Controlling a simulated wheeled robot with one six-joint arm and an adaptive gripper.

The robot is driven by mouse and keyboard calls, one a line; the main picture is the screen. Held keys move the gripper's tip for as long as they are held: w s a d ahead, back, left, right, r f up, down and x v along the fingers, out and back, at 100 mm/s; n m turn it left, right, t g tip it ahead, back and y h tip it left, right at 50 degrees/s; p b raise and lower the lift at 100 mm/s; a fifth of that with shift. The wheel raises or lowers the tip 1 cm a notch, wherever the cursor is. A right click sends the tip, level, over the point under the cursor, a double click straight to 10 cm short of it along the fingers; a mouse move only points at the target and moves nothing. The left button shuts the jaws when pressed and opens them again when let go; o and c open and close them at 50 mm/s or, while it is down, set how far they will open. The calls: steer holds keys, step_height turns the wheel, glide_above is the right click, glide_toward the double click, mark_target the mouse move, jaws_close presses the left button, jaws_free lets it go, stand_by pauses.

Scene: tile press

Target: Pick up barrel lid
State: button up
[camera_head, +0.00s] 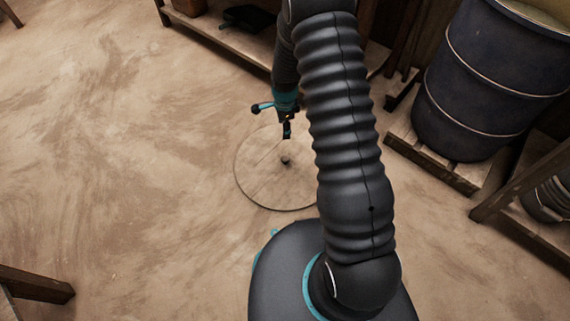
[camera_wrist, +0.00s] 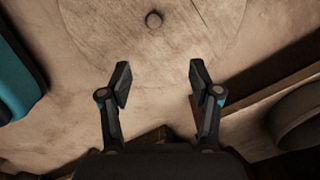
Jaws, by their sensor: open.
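The barrel lid (camera_head: 262,180) is a round, pale wooden disc with a small dark knob (camera_head: 285,160) at its middle. It lies flat on the floor in front of my base, and my arm hides part of its right side. In the wrist view the lid (camera_wrist: 200,35) fills the top middle, with its knob (camera_wrist: 154,19) near the upper edge. My gripper (camera_wrist: 158,82) is open and empty, its two fingers spread apart. In the head view my gripper (camera_head: 287,131) is over the far part of the lid, apart from the knob.
A dark blue barrel (camera_head: 480,85) stands on a wooden pallet (camera_head: 440,165) at the right. A low wooden shelf (camera_head: 225,32) runs along the back. A wooden leg (camera_head: 35,285) shows at the lower left. The floor (camera_head: 120,150) left of the lid is clear.

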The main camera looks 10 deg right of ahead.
steer(key=m, duration=0.2)
glide_above(285, 158)
step_height(285, 158, down, 14)
steer(key=shift+b, duration=0.45)
steer(key=shift+f+b, duration=0.3)
steer(key=shift+f, duration=2.85)
jaws_close()
